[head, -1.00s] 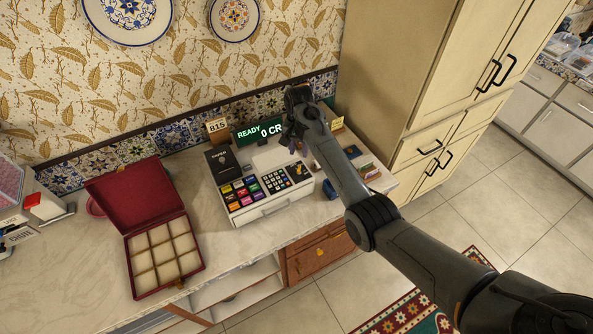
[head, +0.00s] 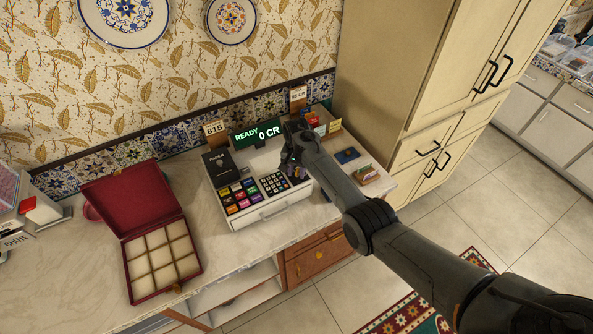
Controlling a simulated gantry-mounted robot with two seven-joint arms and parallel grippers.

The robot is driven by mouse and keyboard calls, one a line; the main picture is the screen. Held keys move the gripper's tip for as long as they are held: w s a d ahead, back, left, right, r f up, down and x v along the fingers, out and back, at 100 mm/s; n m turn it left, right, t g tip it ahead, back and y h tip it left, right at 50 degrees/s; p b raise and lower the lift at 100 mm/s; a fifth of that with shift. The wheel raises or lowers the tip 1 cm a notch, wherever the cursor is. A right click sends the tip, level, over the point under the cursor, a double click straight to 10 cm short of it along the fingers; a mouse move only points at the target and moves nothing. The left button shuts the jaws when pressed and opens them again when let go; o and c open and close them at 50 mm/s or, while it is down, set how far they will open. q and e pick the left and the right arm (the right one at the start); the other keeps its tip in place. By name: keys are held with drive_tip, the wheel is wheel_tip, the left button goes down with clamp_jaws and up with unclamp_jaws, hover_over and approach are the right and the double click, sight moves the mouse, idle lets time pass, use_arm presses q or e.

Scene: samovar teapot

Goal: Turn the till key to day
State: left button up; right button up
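The white till (head: 272,208) stands on the marble counter, with coloured keys, a dark number pad (head: 273,184) and a green-lit display (head: 257,134) reading "READY 0 CR". My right gripper (head: 294,172) points down over the till's right side, just right of the number pad. The till key is hidden behind the gripper, so its position does not show. I cannot tell whether the fingers touch the key or how far apart they are. My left gripper is not in view.
An open red box (head: 150,235) with cream compartments stands left of the till. A "815" card (head: 215,131) stands behind the till. Small boxes and cards (head: 313,121) sit at the back right. A tall cream cabinet (head: 395,60) stands to the right. Bare counter lies between box and till.

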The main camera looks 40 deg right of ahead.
clamp_jaws()
idle(0.4)
drive_tip(key=shift+m, duration=0.7)
drive_tip(key=shift+w+a+m+p, duration=0.15)
drive_tip(key=shift+m+p, duration=0.25)
drive_tip(key=shift+m, duration=0.8)
drive_tip(key=m, duration=0.4)
drive_tip(key=shift+w+b, duration=0.15)
drive_tip(key=shift+b, duration=0.2)
drive_tip(key=shift+m, duration=0.7)
